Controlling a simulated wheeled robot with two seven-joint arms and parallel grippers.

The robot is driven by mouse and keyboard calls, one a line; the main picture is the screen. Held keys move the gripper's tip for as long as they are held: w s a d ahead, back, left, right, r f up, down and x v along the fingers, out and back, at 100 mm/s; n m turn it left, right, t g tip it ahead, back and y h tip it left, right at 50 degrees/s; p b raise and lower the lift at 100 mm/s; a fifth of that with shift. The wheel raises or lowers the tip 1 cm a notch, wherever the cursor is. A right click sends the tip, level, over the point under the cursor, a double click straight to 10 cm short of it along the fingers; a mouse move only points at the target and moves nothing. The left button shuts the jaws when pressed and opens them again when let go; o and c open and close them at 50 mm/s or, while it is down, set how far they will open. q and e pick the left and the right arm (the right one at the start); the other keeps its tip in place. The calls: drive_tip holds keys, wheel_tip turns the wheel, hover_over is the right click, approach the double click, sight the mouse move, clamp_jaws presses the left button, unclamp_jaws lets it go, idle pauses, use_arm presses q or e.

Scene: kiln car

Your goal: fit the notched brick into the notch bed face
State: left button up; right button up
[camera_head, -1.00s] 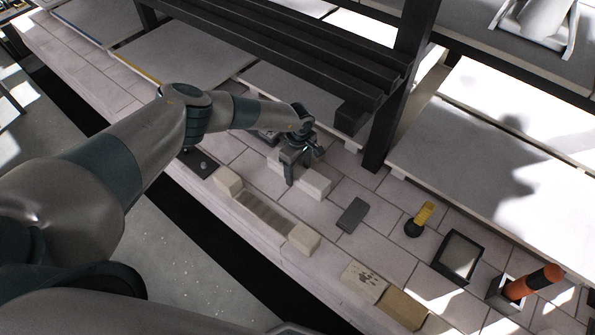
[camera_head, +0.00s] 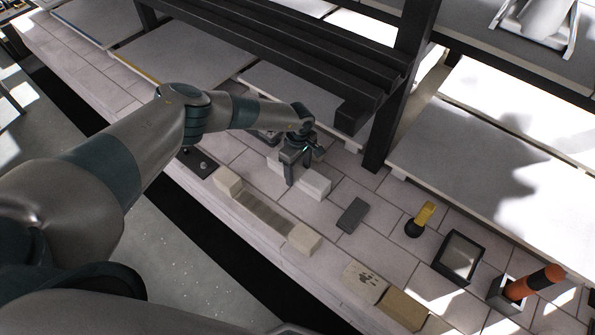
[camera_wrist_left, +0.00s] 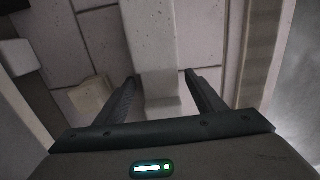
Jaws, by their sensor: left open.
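A pale, long brick (camera_head: 315,184), which looks like the notched brick, lies on the tiled deck under my left gripper (camera_head: 301,168). My left gripper is open and points down. In the left wrist view the pale brick (camera_wrist_left: 148,35) runs between its two spread fingers, with gaps on both sides. My right gripper is not in view.
A dark flat block (camera_head: 352,215) lies right of the brick. Further right are a yellow-handled tool (camera_head: 424,214), a dark square frame (camera_head: 459,256) and an orange-black cylinder (camera_head: 533,283) in a holder. A black post (camera_head: 394,115) stands behind. Marked blocks (camera_head: 364,282) lie at the front edge.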

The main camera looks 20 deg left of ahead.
sight(298, 172)
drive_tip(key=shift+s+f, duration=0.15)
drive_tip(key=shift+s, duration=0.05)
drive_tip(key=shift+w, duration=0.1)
use_arm(q)
drive_tip(key=shift+c, duration=0.5)
drive_tip(key=c, duration=1.2)
drive_tip(key=shift+r, duration=0.1)
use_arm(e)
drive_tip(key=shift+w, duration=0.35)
use_arm(q)
drive_tip(key=shift+r, duration=0.15)
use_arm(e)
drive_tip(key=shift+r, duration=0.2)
use_arm(q)
drive_tip(key=shift+r, duration=0.3)
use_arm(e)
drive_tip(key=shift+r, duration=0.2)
